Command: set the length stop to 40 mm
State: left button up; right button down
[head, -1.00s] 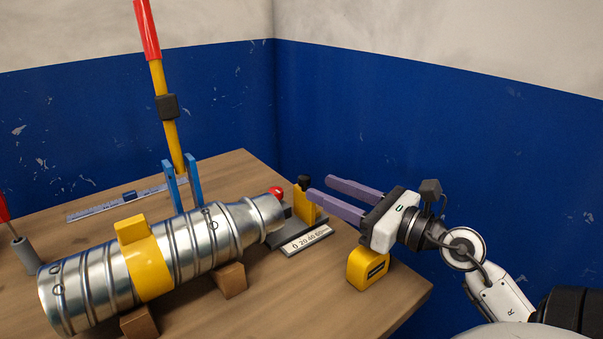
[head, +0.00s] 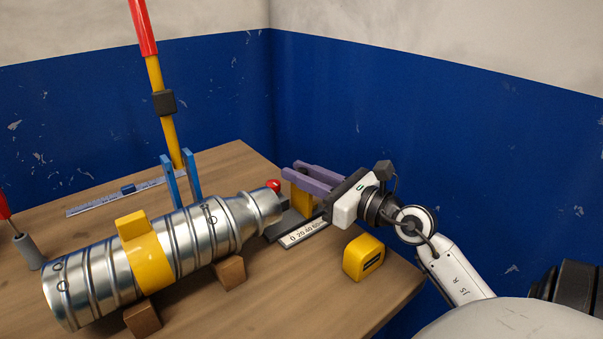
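The length stop (head: 301,202) is an upright yellow block on a dark base at the narrow end of the metal duct. A white scale plate (head: 303,233) marked 0, 20, 40, 60 mm lies along its near side. My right gripper (head: 289,168) is at the top of the stop, its two purple fingers close together with a narrow gap. They look shut on the stop's top, where the black knob is hidden behind them. The stop's exact reading is not clear from here. My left gripper is out of view.
The spiral duct (head: 190,243) with a yellow band (head: 150,262) rests on wooden blocks. A red knob (head: 273,185) shows by its narrow end. A yellow box (head: 363,259) stands near the table's right edge. Behind are a ruler (head: 105,199) and a red-and-yellow lever (head: 155,75).

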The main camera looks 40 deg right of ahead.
jog(key=shift+a+r+p, duration=0.2)
jog(key=shift+a+p, duration=0.35)
jog(key=shift+p, duration=0.2)
jog(key=shift+w+a+f+p, duration=0.15)
jog(key=shift+a+p, duration=0.15)
jog(key=shift+a, duration=0.2)
jog(key=c, duration=1.6)
grip_release()
jog(key=shift+o, duration=0.2)
